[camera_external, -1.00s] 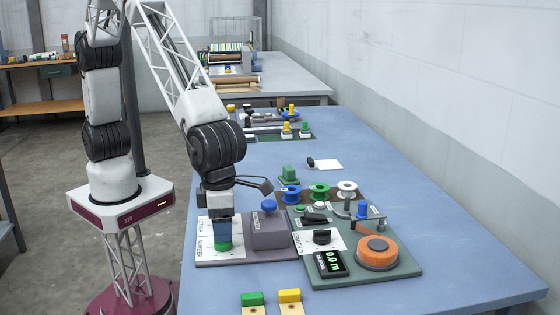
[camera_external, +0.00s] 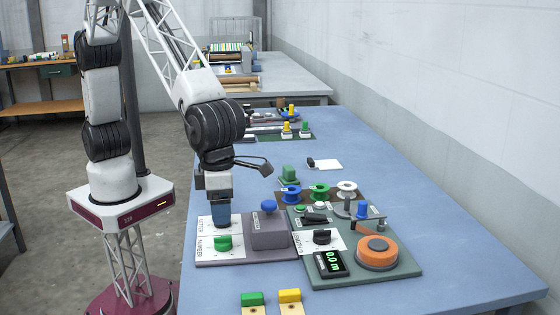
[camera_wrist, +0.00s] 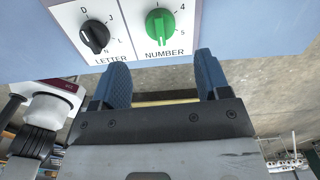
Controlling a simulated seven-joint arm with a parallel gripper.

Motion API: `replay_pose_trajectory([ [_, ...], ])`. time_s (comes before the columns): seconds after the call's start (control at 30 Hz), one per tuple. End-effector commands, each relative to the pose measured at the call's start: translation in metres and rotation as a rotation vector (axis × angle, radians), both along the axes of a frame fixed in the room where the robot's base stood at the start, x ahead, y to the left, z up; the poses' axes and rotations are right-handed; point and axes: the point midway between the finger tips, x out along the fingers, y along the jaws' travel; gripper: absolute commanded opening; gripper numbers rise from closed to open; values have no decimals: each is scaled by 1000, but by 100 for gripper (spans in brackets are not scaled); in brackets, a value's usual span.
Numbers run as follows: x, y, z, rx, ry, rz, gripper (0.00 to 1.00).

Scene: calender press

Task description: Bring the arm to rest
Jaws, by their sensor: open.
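My gripper (camera_external: 221,213) hangs over the left end of the blue table, above and a little behind the green NUMBER knob (camera_external: 223,243). In the wrist view its two blue fingers (camera_wrist: 162,85) are apart with nothing between them. The green knob (camera_wrist: 160,25) shows there just beyond the fingertips, clear of them. The black LETTER knob (camera_wrist: 94,37) is to its left; in the external view the gripper hides it.
The purple-grey box (camera_external: 269,232) with a blue button stands right beside the gripper. Further right are the green panel with an orange disc (camera_external: 377,252) and a row of spools (camera_external: 319,193). The blue table's far right side (camera_external: 440,220) is clear.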

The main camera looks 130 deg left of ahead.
Motion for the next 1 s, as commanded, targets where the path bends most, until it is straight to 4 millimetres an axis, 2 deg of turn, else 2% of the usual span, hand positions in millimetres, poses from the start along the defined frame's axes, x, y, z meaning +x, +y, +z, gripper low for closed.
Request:
replay_pose_trajectory([
  [0.17,-8,6,11,-2,-6,46,69],
  [0.37,-33,21,39,-7,-22,190,69],
  [0.7,-106,60,100,-29,-56,575,69],
  [1.0,-180,91,140,-59,-82,924,69],
])
